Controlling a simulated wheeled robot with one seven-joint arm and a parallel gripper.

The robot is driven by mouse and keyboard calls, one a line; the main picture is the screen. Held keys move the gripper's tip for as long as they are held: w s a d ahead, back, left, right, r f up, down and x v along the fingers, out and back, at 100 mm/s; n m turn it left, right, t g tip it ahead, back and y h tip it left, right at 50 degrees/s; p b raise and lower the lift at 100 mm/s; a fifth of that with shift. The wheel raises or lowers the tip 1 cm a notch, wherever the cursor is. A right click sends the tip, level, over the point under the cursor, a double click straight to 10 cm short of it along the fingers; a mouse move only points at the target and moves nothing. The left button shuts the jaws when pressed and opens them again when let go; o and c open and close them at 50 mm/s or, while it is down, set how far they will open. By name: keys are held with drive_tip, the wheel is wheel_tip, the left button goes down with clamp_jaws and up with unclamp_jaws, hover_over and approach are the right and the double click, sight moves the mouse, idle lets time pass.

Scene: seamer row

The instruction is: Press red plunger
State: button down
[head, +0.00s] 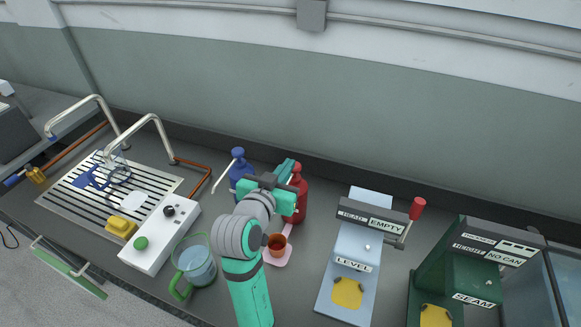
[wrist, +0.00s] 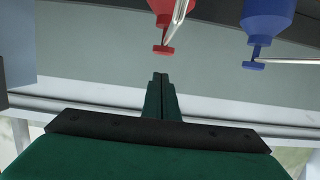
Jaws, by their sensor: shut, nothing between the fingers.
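The red pump bottle (head: 300,204) stands at the back of the counter, partly hidden behind my gripper (head: 288,166). Its red plunger head (head: 297,167) shows just right of my fingertips. In the wrist view the picture is upside down; the red plunger (wrist: 163,49) hangs from the top with its pale spout beside it. My shut, empty fingers (wrist: 160,78) point towards it, with a visible gap between tips and plunger. A blue pump bottle (head: 240,168) with a pale spout stands left of my gripper; its blue plunger (wrist: 254,65) is at the wrist view's upper right.
An orange cup (head: 277,240) on a pink coaster (head: 284,258) and a glass jug (head: 195,264) stand near my arm. A white control box (head: 160,240) and drain rack (head: 70,210) are left. The level machine (head: 345,270) and green seamer (head: 455,270) are right.

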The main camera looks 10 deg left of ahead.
drive_tip(key=v, duration=0.7)
idle(0.6)
drive_tip(key=shift+w+r, duration=0.25)
drive_tip(key=shift+r, duration=0.85)
drive_tip(key=x, duration=1)
drive_tip(key=shift+w+d, duration=0.1)
drive_tip(key=shift+w, duration=0.05)
wheel_tip(320, 180, down, 3)
drive_tip(key=shift+r, duration=0.15)
drive_tip(key=shift+s+f, duration=0.3)
drive_tip(key=shift+f, duration=0.35)
